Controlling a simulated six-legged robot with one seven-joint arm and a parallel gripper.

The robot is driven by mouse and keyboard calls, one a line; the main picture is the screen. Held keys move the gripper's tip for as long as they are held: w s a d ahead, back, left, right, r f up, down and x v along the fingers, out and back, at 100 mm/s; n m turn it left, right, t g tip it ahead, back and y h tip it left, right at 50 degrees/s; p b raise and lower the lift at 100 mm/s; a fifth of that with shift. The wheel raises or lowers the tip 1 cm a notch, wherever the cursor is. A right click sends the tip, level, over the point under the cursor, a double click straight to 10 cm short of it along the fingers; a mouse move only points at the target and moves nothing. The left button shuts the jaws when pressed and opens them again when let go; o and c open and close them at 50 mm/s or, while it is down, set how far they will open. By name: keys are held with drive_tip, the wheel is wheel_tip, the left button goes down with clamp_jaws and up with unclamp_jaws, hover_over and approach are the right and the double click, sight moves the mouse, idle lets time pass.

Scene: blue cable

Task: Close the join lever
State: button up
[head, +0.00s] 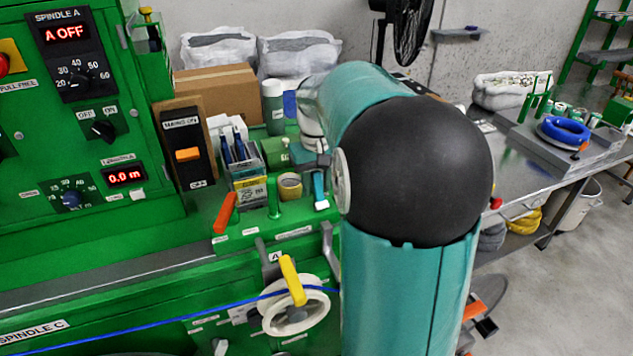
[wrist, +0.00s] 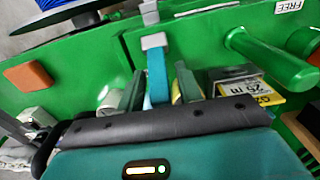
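No part in view has a readable join label, so I cannot tell for sure which one is the join lever. An orange lever (head: 225,212) stands tilted on the green machine bed in the head view, left of a green upright handle (head: 272,195). In the head view my gripper (head: 321,190) is over the bed, right of both levers, partly hidden by my arm.
A blue cable (head: 150,318) runs to a white wheel (head: 285,322) with a yellow lever (head: 292,280). A tape roll (head: 290,187) and a box of pens (head: 248,190) crowd the bed. In the wrist view an orange block (wrist: 28,75) is at left.

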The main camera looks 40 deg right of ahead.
sight(319, 192)
clamp_jaws()
drive_tip(key=shift+r, duration=0.1)
drive_tip(key=t, duration=0.1)
drive_tip(key=s+t, duration=0.1)
drive_tip(key=s+t+h, duration=0.1)
drive_tip(key=t, duration=0.1)
drive_tip(key=shift+a+r, duration=0.3)
drive_tip(key=t, duration=0.1)
drive_tip(key=s+t, duration=0.1)
drive_tip(key=t, duration=0.1)
drive_tip(key=shift+s+a+h, duration=0.1)
drive_tip(key=shift+a+h, duration=0.1)
drive_tip(key=shift+h, duration=0.2)
drive_tip(key=shift+s+f+t, duration=0.15)
drive_tip(key=shift+s+t, duration=0.25)
drive_tip(key=shift+t, duration=0.7)
drive_tip(key=shift+s+f+h, duration=0.1)
drive_tip(key=shift+h, duration=0.3)
drive_tip(key=shift+o, duration=1.1)
unclamp_jaws()
drive_tip(key=shift+s, duration=0.1)
